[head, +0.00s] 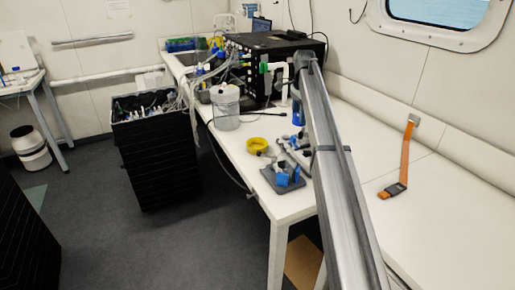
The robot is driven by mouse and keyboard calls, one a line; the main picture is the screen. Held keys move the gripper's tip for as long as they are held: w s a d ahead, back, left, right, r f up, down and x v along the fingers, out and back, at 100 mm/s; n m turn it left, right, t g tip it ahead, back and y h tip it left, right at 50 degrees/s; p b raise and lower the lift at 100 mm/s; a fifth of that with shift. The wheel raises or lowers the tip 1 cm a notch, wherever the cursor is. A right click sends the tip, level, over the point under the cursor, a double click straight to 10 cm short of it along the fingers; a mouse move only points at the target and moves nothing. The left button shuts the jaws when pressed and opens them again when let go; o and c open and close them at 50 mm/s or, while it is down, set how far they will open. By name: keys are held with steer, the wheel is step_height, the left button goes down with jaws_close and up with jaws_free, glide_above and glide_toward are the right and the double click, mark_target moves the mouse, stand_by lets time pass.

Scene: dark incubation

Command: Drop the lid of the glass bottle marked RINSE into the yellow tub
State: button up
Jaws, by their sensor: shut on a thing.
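The yellow tub (258,146) sits on the white bench, left of my arm, and looks open at the top. My arm rises from the lower right and crosses the bench. I cannot make out my gripper or its fingertips past the far end of the arm, nor anything it holds. A clear, pale container (226,110) with something dark at its top stands behind the tub. A blue bottle (298,112) stands partly behind my arm. I cannot read RINSE on any vessel, and I cannot single out the lid.
A dark tray (283,184) with blue and grey items lies in front of the tub, near the bench edge. A black instrument (272,62) with tubing stands at the back. A black crate (155,165) stands left. An orange strap (405,155) lies right; bench around it is clear.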

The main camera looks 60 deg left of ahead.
steer(key=s+a+n, duration=0.2)
steer(key=s+a, duration=0.4)
steer(key=s, duration=0.8)
steer(key=shift+a+f, duration=0.2)
steer(key=shift+f, duration=2.75)
steer(key=o, duration=1.1)
steer(key=shift+c, duration=0.2)
steer(key=shift+r, duration=0.1)
step_height(320, 180, up, 14)
steer(key=shift+f, duration=0.2)
